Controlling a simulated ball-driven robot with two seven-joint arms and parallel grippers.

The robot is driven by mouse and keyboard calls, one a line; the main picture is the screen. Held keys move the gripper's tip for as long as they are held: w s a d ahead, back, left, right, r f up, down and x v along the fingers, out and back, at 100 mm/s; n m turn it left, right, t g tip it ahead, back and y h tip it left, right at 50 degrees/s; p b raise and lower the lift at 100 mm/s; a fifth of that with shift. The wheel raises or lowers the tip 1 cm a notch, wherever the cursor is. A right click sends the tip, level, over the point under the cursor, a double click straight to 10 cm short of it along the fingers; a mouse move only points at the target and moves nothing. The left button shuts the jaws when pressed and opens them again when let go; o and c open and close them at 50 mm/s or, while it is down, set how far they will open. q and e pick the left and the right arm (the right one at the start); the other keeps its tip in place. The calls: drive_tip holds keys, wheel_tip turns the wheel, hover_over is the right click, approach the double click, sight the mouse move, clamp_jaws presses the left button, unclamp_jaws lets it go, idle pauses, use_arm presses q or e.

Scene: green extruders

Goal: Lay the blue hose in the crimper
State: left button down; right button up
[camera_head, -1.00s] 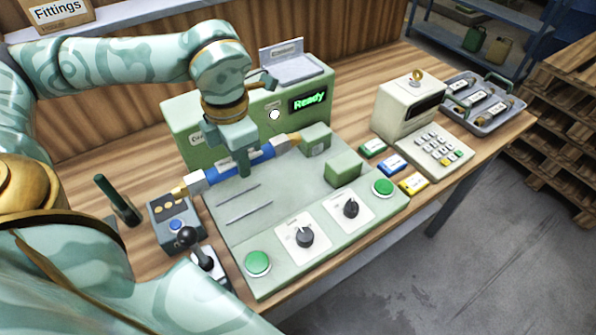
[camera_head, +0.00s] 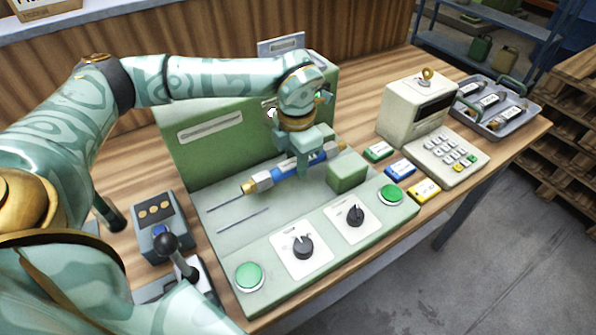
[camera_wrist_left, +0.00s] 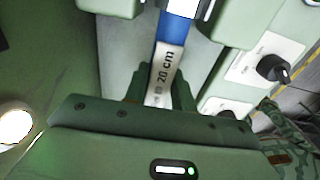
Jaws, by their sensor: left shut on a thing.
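The blue hose (camera_head: 284,169) has a white label and metal fittings with brass tips at both ends. My left gripper (camera_head: 304,170) is shut on its middle from above, over the green crimper (camera_head: 225,225). The hose's right end is at the crimper's two green jaw blocks. The front block (camera_head: 347,173) shows clearly; the back block is mostly hidden by my gripper. I cannot tell whether the hose rests between them. In the left wrist view the hose (camera_wrist_left: 172,28) lies between my fingers, its label reading "20 cm". My right gripper is not in view.
The crimper's front has two green buttons (camera_head: 249,276) and two black knobs (camera_head: 303,247). A joystick (camera_head: 170,245) and a control box (camera_head: 155,210) stand left. Labelled blocks (camera_head: 400,168), a keypad device (camera_head: 447,155) and a tray with dark parts (camera_head: 515,118) stand right.

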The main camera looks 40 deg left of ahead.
use_arm(q)
wheel_tip(320, 180, down, 4)
drive_tip(key=shift+w+r+b, duration=0.1)
drive_tip(key=shift+r+b, duration=0.15)
drive_tip(key=shift+b, duration=0.35)
drive_tip(key=shift+r, duration=0.1)
drive_tip(key=c, duration=1.1)
unclamp_jaws()
drive_tip(key=shift+c, duration=0.2)
wheel_tip(320, 180, up, 12)
drive_tip(key=p, duration=0.4)
